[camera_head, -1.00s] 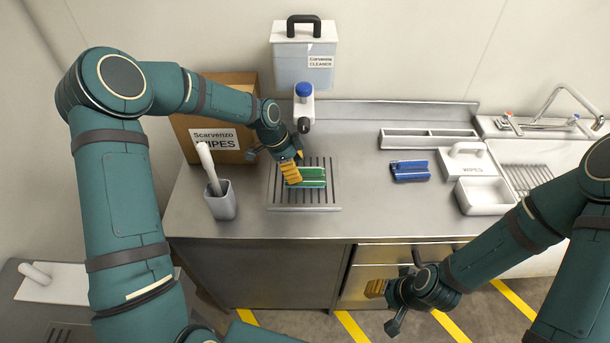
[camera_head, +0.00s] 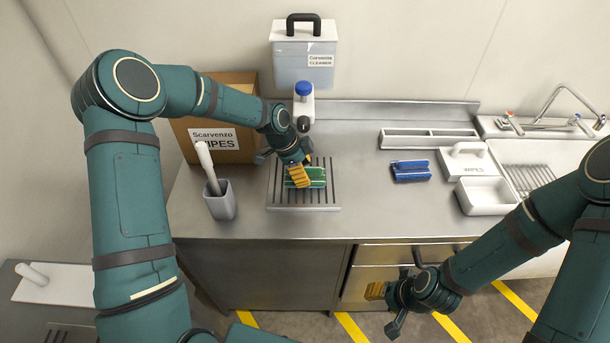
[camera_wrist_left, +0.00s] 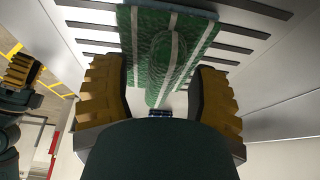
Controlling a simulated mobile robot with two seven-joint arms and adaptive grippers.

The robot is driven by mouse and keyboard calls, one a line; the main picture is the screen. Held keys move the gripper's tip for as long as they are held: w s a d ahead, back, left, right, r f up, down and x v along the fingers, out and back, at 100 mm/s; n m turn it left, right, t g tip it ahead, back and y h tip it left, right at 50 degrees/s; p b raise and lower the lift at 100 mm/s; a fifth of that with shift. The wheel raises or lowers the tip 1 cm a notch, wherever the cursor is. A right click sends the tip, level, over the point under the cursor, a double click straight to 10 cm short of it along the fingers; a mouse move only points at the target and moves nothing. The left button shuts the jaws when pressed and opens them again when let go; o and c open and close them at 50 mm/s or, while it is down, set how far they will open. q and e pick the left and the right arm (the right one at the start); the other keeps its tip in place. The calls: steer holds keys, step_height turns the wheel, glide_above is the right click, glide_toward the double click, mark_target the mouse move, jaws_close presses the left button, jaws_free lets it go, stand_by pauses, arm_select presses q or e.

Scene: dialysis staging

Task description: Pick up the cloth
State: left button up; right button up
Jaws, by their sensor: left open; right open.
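The green cloth (camera_head: 313,177) with pale stripes lies on the slotted drain grate (camera_head: 304,208) in the steel counter. In the left wrist view the cloth (camera_wrist_left: 168,45) shows between the two yellow fingers. My left gripper (camera_head: 299,178) is over the left part of the cloth, its fingers apart, and hides some of it. In the wrist view the left gripper (camera_wrist_left: 160,100) is open, one finger on each side of the cloth. I cannot tell whether they touch it. My right gripper (camera_head: 385,305) is open and empty, low in front of the counter's drawers.
A blue folded cloth (camera_head: 410,171) lies to the right, near a white wipes box (camera_head: 465,160). A grey cup with a brush (camera_head: 220,202) and a wipes carton (camera_head: 213,140) stand left. Bare counter lies right of the grate.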

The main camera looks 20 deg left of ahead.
arm_select(q)
steer(key=shift+c, duration=0.4)
jaws_close()
steer(key=shift+f, duration=0.1)
steer(key=shift+r+p, duration=0.3)
steer(key=shift+a+r, duration=0.25)
steer(key=shift+a, duration=0.05)
steer(key=s+a, duration=0.1)
steer(key=a, duration=0.4)
steer(key=s+a+p, duration=0.1)
steer(key=s+a, duration=0.1)
steer(key=a, duration=0.4)
steer(key=s+a, duration=0.2)
steer(key=a, duration=0.3)
steer(key=shift+a+r, duration=0.1)
steer(key=shift+a, duration=0.25)
